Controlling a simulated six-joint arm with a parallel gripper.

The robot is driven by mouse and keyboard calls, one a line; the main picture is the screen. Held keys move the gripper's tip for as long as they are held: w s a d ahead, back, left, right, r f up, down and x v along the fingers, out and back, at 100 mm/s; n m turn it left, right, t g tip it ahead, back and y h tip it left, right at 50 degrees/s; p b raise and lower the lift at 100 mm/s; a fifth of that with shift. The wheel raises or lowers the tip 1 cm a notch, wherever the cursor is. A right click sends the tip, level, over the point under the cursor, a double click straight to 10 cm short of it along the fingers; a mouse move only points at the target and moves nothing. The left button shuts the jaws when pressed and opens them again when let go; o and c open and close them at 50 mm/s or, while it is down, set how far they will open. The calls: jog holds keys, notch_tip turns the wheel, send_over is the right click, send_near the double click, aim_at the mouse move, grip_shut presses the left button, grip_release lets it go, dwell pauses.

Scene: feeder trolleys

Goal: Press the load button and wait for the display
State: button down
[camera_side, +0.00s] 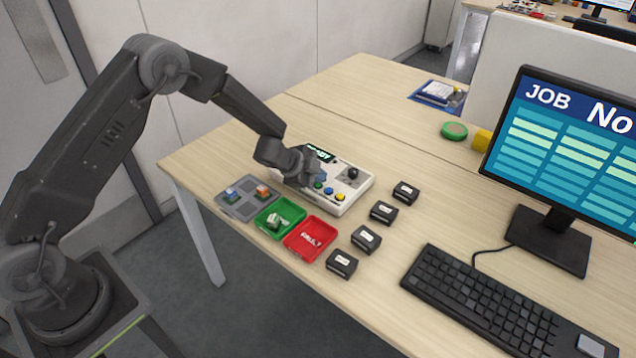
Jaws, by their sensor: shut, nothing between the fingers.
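A pale control box (350,199) lies on the wooden table, with a small dark display (321,152) showing green characters at its back left. Its front edge carries coloured buttons: a green one, a blue button (328,191) and a yellow button (340,198). A black knob (353,173) stands at its right. My gripper (309,178) is shut and empty, over the left part of the box, close to the green button. It hides part of the box's left side. I cannot tell whether the fingertips touch a button, nor read any button label or the display text.
A grey compartment tray (243,211), a green tray (296,212) and a red tray (296,250) line the front edge. Several black blocks (366,239) stand right of them. A keyboard (480,298) and monitor (560,150) are at the right. Bare table lies behind the box.

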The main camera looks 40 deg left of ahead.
aim_at(318, 184)
jog(key=shift+f, duration=0.25)
dwell(0.4)
jog(key=shift+r, duration=0.85)
jog(key=shift+r, duration=2.5)
